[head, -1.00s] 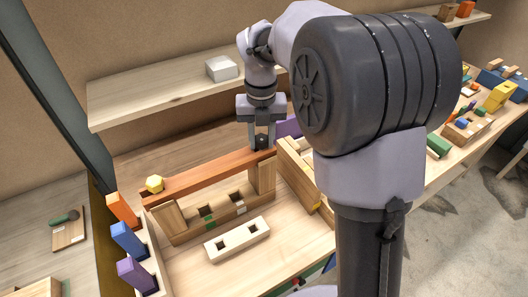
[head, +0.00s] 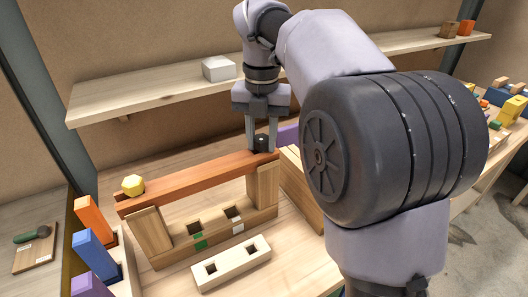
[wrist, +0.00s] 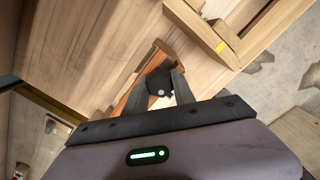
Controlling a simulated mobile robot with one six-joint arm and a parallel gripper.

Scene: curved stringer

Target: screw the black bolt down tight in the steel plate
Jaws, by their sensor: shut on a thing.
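The black bolt (head: 261,141) is between the fingers of my gripper (head: 261,148), at the right end of a reddish-brown beam (head: 195,180). My gripper points down and is shut on the bolt's dark head. The wrist view also shows the black bolt head (wrist: 157,84) between the fingertips, over the reddish beam (wrist: 133,101). The bolt's shank is hidden, so I cannot tell how deep it sits. I see no plate that looks like steel; the beam looks like wood. A yellow bolt head (head: 132,185) stands at the beam's left end.
The beam rests on wooden uprights (head: 153,237). A pale block with two square holes (head: 232,264) lies in front. Orange (head: 90,218) and blue (head: 93,254) blocks stand at left. A shelf (head: 150,97) with a white box (head: 219,69) runs behind my gripper.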

